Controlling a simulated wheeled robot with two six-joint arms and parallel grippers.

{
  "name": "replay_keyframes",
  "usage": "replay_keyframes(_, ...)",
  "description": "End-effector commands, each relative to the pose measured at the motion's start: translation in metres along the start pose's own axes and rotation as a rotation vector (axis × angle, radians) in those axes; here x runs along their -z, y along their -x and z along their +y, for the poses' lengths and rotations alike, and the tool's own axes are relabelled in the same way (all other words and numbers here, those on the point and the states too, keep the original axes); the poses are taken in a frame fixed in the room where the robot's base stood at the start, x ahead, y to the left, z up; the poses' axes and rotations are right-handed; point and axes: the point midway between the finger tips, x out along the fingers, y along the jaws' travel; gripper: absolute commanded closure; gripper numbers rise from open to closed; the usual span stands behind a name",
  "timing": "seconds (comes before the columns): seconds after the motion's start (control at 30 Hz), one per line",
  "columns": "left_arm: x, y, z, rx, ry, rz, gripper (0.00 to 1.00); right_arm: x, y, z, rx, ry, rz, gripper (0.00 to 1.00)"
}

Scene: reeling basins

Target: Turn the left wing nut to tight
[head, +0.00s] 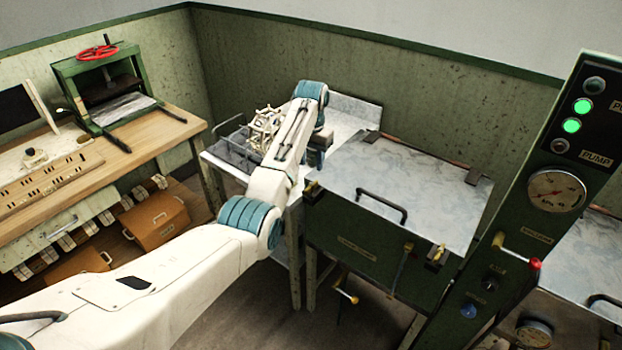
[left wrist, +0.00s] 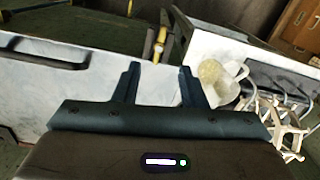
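The left wing nut (head: 312,188) is a small brass-coloured piece on a dark clamp at the left front corner of the green basin (head: 350,240). A yellow piece that looks like it shows beyond the fingertips in the left wrist view (left wrist: 159,42); its exact turn is too small to tell. My left gripper (head: 316,158) is above and behind that corner, pointing down, apart from the nut. In the left wrist view my left gripper (left wrist: 158,72) has its two fingers wide apart with nothing between them. My right gripper is not in view.
The basin's pale lid (head: 410,190) carries a black handle (head: 382,206). A second brass clamp (head: 437,256) sits at the right front. A control panel (head: 545,190) rises at right.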

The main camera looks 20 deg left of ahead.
Motion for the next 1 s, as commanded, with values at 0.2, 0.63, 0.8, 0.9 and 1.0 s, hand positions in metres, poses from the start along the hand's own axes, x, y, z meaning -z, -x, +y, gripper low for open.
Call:
replay_keyframes(0.2, -0.001, -0.041, 0.000, -0.001, 0.000, -0.004, 0.62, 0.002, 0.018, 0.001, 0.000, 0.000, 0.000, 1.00)
replay_keyframes(0.63, 0.000, -0.082, 0.000, 0.000, 0.000, 0.000, 0.62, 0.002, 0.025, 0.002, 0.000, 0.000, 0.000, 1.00)
replay_keyframes(0.8, 0.000, -0.082, 0.000, 0.000, 0.000, 0.001, 0.62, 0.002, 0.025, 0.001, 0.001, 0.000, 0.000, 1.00)
replay_keyframes(0.9, 0.000, -0.082, 0.000, 0.000, 0.000, 0.001, 0.76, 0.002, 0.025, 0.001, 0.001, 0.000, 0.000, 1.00)
replay_keyframes(1.0, 0.000, -0.082, 0.000, 0.000, 0.000, 0.001, 0.95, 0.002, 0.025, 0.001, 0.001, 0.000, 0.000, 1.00)
